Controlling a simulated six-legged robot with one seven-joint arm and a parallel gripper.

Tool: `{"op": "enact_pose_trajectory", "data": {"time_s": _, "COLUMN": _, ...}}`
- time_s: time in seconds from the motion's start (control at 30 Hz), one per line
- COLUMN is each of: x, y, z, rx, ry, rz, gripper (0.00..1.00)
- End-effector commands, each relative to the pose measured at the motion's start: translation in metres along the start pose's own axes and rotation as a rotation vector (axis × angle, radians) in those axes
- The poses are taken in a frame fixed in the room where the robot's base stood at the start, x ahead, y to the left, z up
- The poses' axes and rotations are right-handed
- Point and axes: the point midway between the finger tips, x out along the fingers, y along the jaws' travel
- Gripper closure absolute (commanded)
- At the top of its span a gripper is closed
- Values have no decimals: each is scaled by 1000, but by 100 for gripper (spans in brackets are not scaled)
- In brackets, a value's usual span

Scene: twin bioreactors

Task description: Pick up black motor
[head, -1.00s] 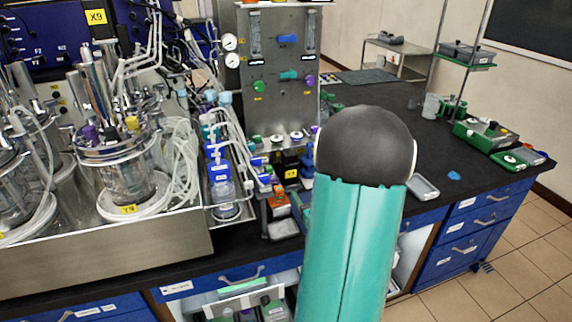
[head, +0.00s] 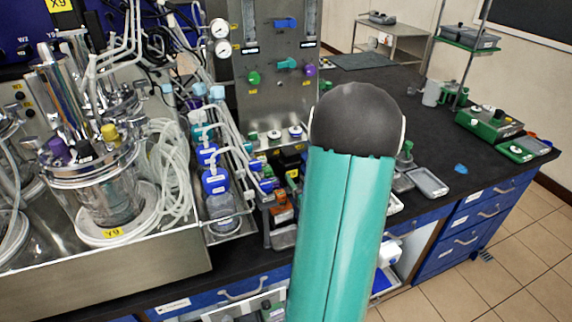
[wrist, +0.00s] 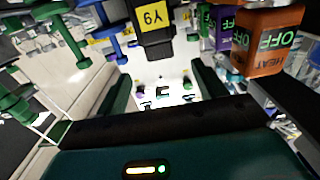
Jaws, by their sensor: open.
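A black block with a yellow Y9 label (wrist: 156,32) shows at the top of the wrist view and looks like the black motor. It lies ahead of my gripper (wrist: 163,90), just beyond the gap between its dark fingers. The fingers stand apart with nothing between them. In the head view, a small black part with a yellow label (head: 293,173) sits beside my arm at the foot of the steel panel; I cannot tell if it is the same thing. My arm hides the gripper in the head view.
An orange HEAT OFF block (wrist: 265,40) is at the wrist view's upper right, with purple and green parts beside it. Blue fittings hang at its upper left. In the head view, a glass vessel (head: 110,200) stands left, the steel panel (head: 275,70) behind, and tubing between.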

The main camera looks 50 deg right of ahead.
Motion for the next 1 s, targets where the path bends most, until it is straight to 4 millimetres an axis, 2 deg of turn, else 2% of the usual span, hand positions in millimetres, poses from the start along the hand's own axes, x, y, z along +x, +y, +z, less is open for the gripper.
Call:
{"op": "enact_pose_trajectory", "data": {"time_s": 0.17, "x": 6, "y": 1, "z": 0, "rx": 0, "ry": 1, "rz": 0, "gripper": 30}}
{"op": "enact_pose_trajectory", "data": {"time_s": 0.5, "x": 65, "y": 1, "z": 0, "rx": 0, "ry": 1, "rz": 0, "gripper": 30}}
{"op": "enact_pose_trajectory", "data": {"time_s": 0.77, "x": 88, "y": 1, "z": 0, "rx": 0, "ry": 2, "rz": 1, "gripper": 30}}
{"op": "enact_pose_trajectory", "data": {"time_s": 1.0, "x": 126, "y": 0, "z": -1, "rx": 1, "ry": 2, "rz": 1, "gripper": 30}}
